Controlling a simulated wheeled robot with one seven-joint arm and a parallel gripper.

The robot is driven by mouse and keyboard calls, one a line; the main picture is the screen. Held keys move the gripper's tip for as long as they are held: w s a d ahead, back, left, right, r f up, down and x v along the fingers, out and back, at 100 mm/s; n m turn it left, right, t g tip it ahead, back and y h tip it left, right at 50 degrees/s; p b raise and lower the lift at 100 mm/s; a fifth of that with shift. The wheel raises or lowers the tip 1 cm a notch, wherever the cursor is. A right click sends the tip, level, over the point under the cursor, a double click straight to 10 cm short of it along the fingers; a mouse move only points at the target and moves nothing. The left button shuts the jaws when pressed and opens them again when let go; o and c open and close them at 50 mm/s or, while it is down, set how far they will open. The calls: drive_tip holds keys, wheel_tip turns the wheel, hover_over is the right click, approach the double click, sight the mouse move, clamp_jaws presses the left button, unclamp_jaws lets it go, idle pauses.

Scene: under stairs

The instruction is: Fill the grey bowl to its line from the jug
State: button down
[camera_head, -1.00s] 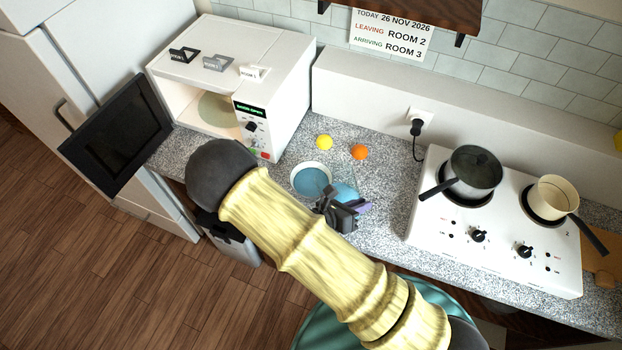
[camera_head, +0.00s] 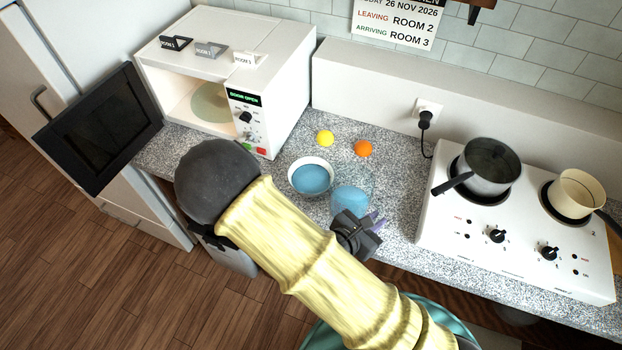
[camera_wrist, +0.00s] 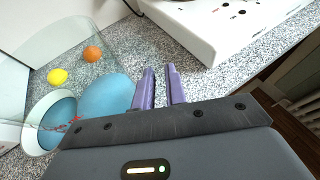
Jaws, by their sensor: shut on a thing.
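The bowl (camera_head: 298,188) stands on the counter with a pale rim and blue liquid inside. It also shows at the left of the wrist view (camera_wrist: 32,142). The clear jug (camera_head: 349,202) is right beside it, toward the front right, with blue liquid in its lower part. In the wrist view the jug's glass (camera_wrist: 108,62) spreads over the left side, partly in front of the bowl. My gripper (camera_head: 379,221) is shut on the jug; its purple fingers show in the wrist view (camera_wrist: 160,84). The grip point is hard to see. I cannot make out the bowl's line.
A yellow ball (camera_head: 325,138) and an orange ball (camera_head: 363,148) lie behind the bowl and jug. A microwave (camera_head: 262,122) with its door open stands at the left. A hob (camera_head: 470,225) with a dark pan (camera_head: 489,168) and a cream pot (camera_head: 580,195) is at the right.

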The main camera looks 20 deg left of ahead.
sight(379, 212)
drive_tip(key=shift+f+b, duration=0.2)
drive_tip(key=shift+b, duration=0.3)
drive_tip(key=shift+r+p, duration=1.75)
drive_tip(key=shift+r, duration=0.5)
drive_tip(key=shift+w+f, duration=0.1)
drive_tip(key=shift+f, duration=0.05)
